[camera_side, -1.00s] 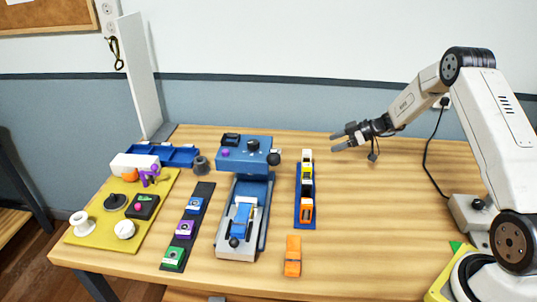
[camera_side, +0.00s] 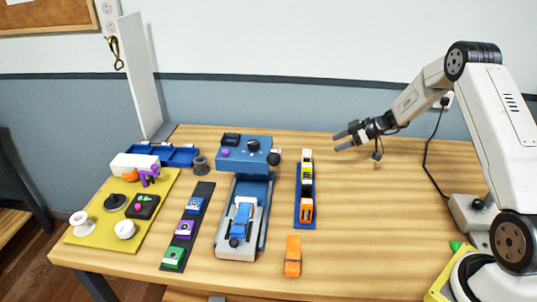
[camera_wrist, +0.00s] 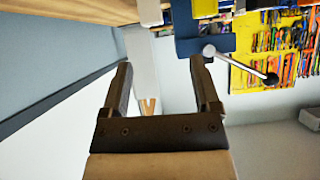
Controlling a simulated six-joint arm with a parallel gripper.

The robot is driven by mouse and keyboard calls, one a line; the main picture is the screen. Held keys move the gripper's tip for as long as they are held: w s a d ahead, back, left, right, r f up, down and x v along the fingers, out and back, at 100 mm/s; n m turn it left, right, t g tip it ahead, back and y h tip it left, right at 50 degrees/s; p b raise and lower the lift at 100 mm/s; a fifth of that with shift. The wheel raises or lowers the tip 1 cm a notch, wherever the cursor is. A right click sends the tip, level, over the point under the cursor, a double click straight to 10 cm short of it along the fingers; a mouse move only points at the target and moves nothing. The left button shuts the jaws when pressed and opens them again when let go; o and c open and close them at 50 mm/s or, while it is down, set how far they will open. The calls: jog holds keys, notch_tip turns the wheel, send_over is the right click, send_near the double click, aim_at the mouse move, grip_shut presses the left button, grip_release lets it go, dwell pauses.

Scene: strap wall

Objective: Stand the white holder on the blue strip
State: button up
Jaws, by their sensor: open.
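The blue strip (camera_side: 297,213) lies on the table right of the blue-grey machine. A white holder (camera_side: 307,155) stands at its far end. A yellow holder (camera_side: 306,171) and an orange holder (camera_side: 306,209) also sit on the strip, with dark and pale parts between them too small to tell apart. Another orange holder (camera_side: 293,256) is on the bare table in front of the strip. My gripper (camera_side: 337,142) is open and empty, above the back of the table, right of the strip's far end. Its parted fingers also show in the wrist view (camera_wrist: 160,65).
The blue-grey machine (camera_side: 244,155) stands left of the strip. Further left are a dark strip (camera_side: 204,190) with coloured blocks, a yellow mat (camera_side: 95,238) with several objects and a blue tray (camera_side: 178,155). The table right of the strip is clear.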

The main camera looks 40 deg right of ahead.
jog(key=s+a+r+m+g+h, duration=0.2)
jog(key=s+a+m+g+h, duration=0.1)
jog(key=s+a, duration=0.7)
jog(key=s+a+r+m+g+h, duration=0.2)
jog(key=s+a+m+h, duration=0.3)
jog(key=s+a, duration=0.6)
jog(key=shift+s+r+m+g+h, duration=0.3)
jog(key=shift+s+r+m+g, duration=0.1)
jog(key=shift+s+r, duration=0.35)
